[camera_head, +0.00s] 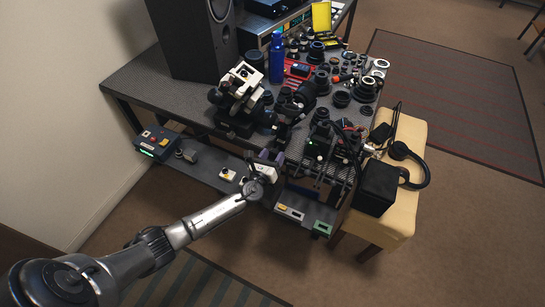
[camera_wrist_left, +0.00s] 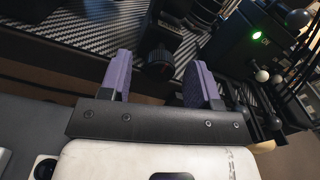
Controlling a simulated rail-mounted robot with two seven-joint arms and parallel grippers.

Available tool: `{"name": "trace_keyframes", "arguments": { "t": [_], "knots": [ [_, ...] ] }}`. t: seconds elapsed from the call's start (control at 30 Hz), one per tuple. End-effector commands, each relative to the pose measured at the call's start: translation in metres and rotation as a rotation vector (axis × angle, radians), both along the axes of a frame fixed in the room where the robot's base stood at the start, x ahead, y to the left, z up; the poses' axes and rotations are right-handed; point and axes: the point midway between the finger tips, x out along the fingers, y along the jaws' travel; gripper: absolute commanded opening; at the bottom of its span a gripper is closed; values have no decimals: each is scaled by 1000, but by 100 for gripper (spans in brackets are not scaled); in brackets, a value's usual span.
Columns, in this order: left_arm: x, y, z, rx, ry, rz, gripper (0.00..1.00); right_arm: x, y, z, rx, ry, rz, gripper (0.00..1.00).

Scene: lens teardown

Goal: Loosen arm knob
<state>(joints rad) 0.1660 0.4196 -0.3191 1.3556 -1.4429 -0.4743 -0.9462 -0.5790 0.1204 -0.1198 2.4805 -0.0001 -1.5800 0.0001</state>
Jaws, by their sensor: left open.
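My left gripper (camera_head: 270,156) reaches in from the lower left to the front edge of the workbench. In the left wrist view its two purple fingers (camera_wrist_left: 161,78) are spread apart, with nothing held between them. A dark round knob (camera_wrist_left: 158,64) with a ribbed rim shows beyond the fingertips, in line with the gap. It sits on a black upright part against the patterned bench top. Whether the fingers reach around it I cannot tell. In the head view the knob is too small and dark to make out. My right gripper is not in view.
The bench (camera_head: 160,85) is crowded with lens parts, a microscope-like device (camera_head: 240,95), a blue bottle (camera_head: 276,60) and a speaker (camera_head: 195,40). A black box with a green light (camera_wrist_left: 256,37) and ball-ended levers stand right of the fingers. A yellow stool (camera_head: 408,205) stands at right.

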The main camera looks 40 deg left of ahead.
Motion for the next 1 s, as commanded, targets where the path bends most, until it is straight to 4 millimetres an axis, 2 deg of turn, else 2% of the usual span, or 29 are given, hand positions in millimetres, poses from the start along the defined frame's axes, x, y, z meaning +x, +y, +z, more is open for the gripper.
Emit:
{"name": "trace_keyframes", "arguments": {
  "t": [0.27, 0.8, 1.0],
  "knots": [
    [1, 0, 0, -1, 1, 0, 57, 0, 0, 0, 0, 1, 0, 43],
    [0, 0, 0, -1, 1, 0, 8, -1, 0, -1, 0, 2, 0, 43],
    [0, 0, -1, -21, -5, 0, 8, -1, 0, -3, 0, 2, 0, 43]
  ]
}}
